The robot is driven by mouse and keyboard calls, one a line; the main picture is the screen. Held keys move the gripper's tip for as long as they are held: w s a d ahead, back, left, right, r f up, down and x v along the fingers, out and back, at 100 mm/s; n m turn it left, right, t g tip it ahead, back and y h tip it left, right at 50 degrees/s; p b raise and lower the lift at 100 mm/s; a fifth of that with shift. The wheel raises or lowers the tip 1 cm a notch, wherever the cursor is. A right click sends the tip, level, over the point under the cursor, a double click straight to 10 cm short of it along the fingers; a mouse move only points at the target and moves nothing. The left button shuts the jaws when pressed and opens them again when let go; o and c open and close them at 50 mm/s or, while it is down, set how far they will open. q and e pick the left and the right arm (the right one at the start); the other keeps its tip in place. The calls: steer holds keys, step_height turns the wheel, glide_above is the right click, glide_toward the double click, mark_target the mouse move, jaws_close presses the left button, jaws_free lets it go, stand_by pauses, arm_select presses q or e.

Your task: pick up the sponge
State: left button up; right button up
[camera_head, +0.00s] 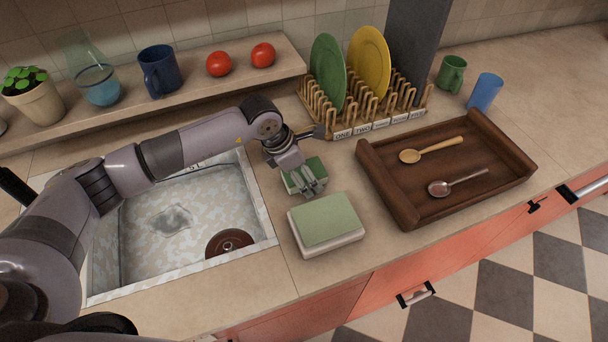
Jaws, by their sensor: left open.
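A small green block (292,185), which looks like the sponge, lies on the counter just right of the sink. My left gripper (312,187) is open, pointing down right over it. Its fingers cover part of the block, and I cannot tell whether they touch it. A larger pale green pad on a white base (325,221) lies just in front of the gripper, apart from it. My right gripper is out of view.
The sink (240,262) is left of the block. A brown wooden tray (385,188) with two spoons is to the right. Behind stands a wooden rack (384,118) holding a green plate (328,70) and a yellow plate (370,60). A shelf (196,92) with mug and tomatoes runs along the back.

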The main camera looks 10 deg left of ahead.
arm_select(q)
steer(key=shift+c, duration=0.3)
steer(key=shift+s, duration=0.15)
steer(key=c, duration=1.1)
steer(key=shift+a, duration=0.1)
steer(key=shift+r+p, duration=0.3)
steer(key=shift+p, duration=0.25)
step_height(320, 180, up, 20)
steer(key=b, duration=0.5)
